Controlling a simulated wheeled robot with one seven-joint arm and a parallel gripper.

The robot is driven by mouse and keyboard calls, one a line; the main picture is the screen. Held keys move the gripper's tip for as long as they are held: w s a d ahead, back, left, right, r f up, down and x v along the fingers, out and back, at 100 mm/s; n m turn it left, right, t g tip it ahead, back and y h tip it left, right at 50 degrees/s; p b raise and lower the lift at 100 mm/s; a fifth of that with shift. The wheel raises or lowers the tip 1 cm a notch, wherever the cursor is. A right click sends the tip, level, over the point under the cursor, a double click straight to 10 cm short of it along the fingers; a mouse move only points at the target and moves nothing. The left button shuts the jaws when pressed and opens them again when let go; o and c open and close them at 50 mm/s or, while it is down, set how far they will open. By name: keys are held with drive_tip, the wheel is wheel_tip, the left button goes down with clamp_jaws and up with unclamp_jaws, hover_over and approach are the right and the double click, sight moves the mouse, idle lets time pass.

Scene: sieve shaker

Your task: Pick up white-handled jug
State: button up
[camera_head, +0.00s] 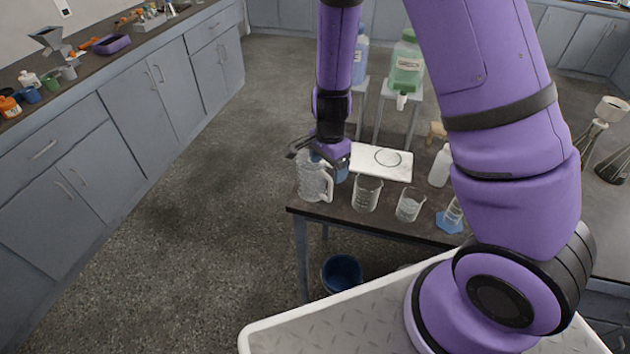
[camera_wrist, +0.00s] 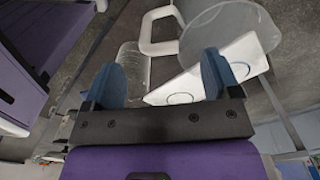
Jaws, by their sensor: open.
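The white-handled jug (camera_head: 312,181) is clear and stands upright at the left front corner of the dark bench, its handle facing right. In the wrist view the jug (camera_wrist: 228,32) is seen from above at upper right, with its white handle (camera_wrist: 148,38) a square loop left of it. My gripper (camera_head: 335,165) hangs pointing down at the jug's handle side in the head view and partly covers the jug's top. In the wrist view its blue fingers (camera_wrist: 163,76) are apart with nothing gripped between them. The handle lies just beyond the fingertips, and I cannot tell whether they touch.
A glass beaker (camera_head: 366,194) stands right of the jug, with another beaker (camera_head: 409,205) further right. A white board (camera_head: 384,161) lies behind them. A white bottle (camera_head: 440,166) and a blue-based cylinder (camera_head: 452,217) stand further right. A blue bucket (camera_head: 342,273) is below the bench.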

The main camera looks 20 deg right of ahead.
sight(326, 174)
drive_tip(key=shift+a+f, duration=0.15)
drive_tip(key=shift+f, duration=1.35)
drive_tip(key=shift+a+f, duration=0.1)
drive_tip(key=shift+f, duration=1.35)
drive_tip(key=shift+c, duration=0.5)
drive_tip(key=c, duration=1.3)
drive_tip(key=shift+r, duration=0.2)
drive_tip(key=shift+c, duration=0.2)
